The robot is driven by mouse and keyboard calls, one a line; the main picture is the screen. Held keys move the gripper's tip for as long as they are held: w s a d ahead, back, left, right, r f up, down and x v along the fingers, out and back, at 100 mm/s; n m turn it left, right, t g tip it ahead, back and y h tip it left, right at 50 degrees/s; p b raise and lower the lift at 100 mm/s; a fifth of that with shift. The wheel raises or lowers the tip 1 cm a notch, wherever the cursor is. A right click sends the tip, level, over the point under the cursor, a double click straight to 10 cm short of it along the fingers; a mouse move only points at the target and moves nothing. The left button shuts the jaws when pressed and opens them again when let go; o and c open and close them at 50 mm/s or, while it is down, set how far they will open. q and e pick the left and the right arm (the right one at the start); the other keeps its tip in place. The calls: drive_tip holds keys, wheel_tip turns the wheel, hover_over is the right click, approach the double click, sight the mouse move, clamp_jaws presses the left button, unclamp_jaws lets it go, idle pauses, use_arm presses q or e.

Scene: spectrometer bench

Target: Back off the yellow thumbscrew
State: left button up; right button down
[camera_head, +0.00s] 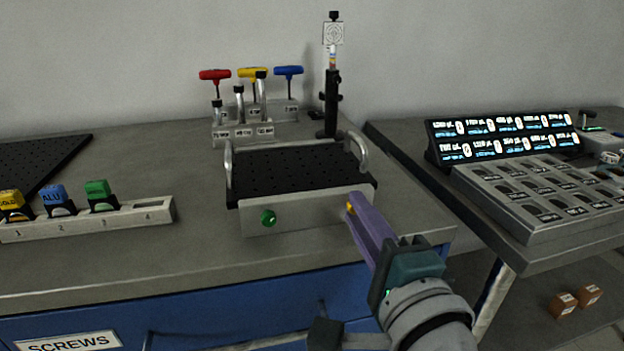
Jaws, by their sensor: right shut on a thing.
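The yellow thumbscrew (349,208) sits at the right end of the front face of a grey block with a black perforated top (298,172). Only a small part of it shows. My right gripper (354,207) reaches in from the lower right, its purple fingers shut on the yellow thumbscrew and covering most of it. A green thumbscrew (268,217) sits at the left of the same front face, untouched. My left gripper is not in view.
Metal handles (357,150) rise at both sides of the block. Behind stand colored T-handle tools (253,73) in a rack and a black post (331,105). A holder (150,212) with colored blocks lies left. A display (500,137) stands right.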

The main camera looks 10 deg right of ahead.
drive_tip(key=n+p, duration=0.1)
drive_tip(key=n, duration=0.5)
drive_tip(key=shift+p, duration=0.3)
drive_tip(key=n+p, duration=0.1)
drive_tip(key=n, duration=0.4)
drive_tip(key=shift+n, duration=0.4)
drive_tip(key=c, duration=0.8)
unclamp_jaws()
drive_tip(key=s+p, duration=0.1)
drive_tip(key=s, duration=0.9)
drive_tip(key=shift+d, duration=0.2)
